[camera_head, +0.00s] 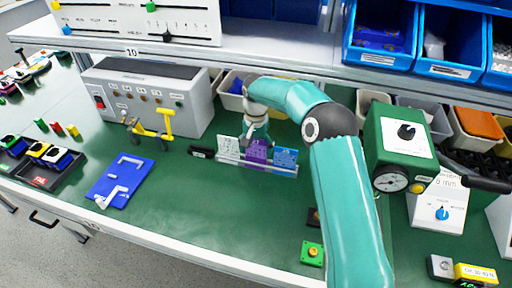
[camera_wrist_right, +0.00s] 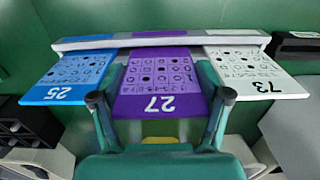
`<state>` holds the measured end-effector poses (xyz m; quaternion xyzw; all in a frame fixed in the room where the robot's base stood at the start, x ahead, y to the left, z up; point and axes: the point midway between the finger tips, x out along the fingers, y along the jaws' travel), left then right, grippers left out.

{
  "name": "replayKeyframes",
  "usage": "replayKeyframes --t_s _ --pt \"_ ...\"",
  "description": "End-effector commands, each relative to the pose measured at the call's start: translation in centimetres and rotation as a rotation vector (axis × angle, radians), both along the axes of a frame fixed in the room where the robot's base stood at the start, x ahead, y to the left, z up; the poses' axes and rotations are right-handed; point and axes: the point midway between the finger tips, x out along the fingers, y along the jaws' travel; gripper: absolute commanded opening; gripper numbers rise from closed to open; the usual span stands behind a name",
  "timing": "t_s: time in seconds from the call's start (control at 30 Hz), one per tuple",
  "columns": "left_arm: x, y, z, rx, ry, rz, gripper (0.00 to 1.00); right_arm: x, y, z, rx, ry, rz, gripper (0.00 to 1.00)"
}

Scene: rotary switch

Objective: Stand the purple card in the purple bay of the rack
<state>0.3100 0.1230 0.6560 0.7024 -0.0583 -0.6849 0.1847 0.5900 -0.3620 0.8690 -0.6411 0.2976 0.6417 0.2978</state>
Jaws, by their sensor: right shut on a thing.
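The purple card (camera_head: 256,155), marked 27 in the right wrist view (camera_wrist_right: 155,88), stands in the middle of the rack (camera_head: 283,174), between a white card (camera_head: 228,148) and a blue card (camera_head: 285,159). My right gripper (camera_head: 256,138) is behind the rack, its fingers partly hidden in the head view. In the right wrist view, its two fingers (camera_wrist_right: 160,98) lie at either side of the purple card, and it is shut on it. The card's far edge meets the grey bar of the rack (camera_wrist_right: 160,40). I cannot tell how deep it sits. My left gripper is not in view.
A small black block (camera_head: 201,152) lies left of the rack. A blue plate (camera_head: 119,180) with white brackets lies further left. A grey control box (camera_head: 148,100) stands behind it. A green gauge box (camera_head: 402,145) stands to the right. The green bench in front is mostly clear.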

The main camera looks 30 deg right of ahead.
Motion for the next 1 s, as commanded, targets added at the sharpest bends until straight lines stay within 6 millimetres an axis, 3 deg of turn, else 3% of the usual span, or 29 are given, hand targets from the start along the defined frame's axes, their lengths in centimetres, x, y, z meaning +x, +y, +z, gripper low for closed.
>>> replayKeyframes --t_s 0.6,0.63,0.7,0.77,1.0 --pt "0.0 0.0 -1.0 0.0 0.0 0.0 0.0 0.0 0.0 -1.6 -0.001 0.001 0.0 0.34" --pt "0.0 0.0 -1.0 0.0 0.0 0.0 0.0 0.0 0.0 -1.6 0.0 0.0 0.0 0.77" --pt "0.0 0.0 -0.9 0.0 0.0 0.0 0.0 0.0 0.0 -1.5 0.0 0.0 0.0 0.89" --pt "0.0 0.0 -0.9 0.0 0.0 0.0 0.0 0.0 0.0 -1.5 0.0 0.0 0.0 0.99" --pt "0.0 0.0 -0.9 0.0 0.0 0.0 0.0 0.0 0.0 -1.5 0.0 0.0 0.0 1.0"
